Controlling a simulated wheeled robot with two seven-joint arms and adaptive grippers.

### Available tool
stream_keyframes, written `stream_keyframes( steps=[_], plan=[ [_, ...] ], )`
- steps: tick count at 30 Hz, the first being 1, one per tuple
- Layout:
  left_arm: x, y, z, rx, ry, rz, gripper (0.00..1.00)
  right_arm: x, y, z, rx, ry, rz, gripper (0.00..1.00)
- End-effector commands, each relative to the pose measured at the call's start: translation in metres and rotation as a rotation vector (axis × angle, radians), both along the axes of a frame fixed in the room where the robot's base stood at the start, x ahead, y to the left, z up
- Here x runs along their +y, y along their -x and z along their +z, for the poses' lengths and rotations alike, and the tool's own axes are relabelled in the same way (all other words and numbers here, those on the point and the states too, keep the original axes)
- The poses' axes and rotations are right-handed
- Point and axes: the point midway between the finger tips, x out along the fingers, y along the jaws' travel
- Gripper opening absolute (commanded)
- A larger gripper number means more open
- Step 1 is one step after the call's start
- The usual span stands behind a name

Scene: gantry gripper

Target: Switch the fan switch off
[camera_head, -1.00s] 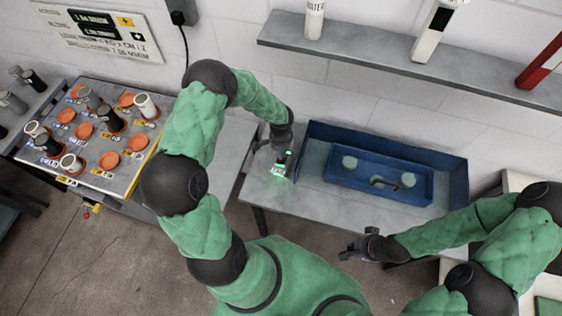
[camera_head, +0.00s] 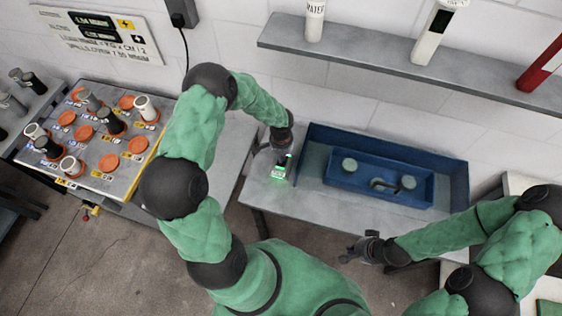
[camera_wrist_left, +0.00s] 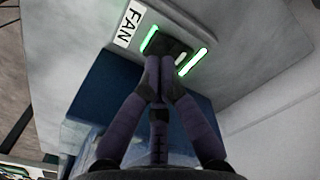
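The fan switch (camera_head: 279,170) sits on the grey table just left of the blue tray. In the left wrist view it shows as a dark rocker (camera_wrist_left: 178,46) between two lit green bars, beside a white label (camera_wrist_left: 130,24) reading FAN. My left gripper (camera_wrist_left: 159,72) has its fingertips together, pointing at the rocker and overlapping its near edge; I cannot tell whether they touch. In the head view the left gripper (camera_head: 284,152) is over the switch's far side. My right gripper (camera_head: 350,252) hangs in front of the table, clear of the switch; its finger opening is too small to judge.
A blue tray (camera_head: 458,175) with an inner blue bin (camera_head: 380,195) stands right of the switch. A wall shelf (camera_head: 380,62) with bottles runs above. At left, a board (camera_head: 150,165) holds orange discs and cylinders. The table's front strip is clear.

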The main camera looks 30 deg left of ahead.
Motion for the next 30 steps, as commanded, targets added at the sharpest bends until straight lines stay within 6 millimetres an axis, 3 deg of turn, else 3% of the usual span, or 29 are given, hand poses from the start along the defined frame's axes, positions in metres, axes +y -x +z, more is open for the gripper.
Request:
stream_keyframes(
  steps=[30],
  plan=[
    [0.0000,0.0000,-0.0072,0.000,0.000,0.000,0.00,0.0001,0.0000,-0.0067,0.000,0.000,0.000,0.00]
  ],
)
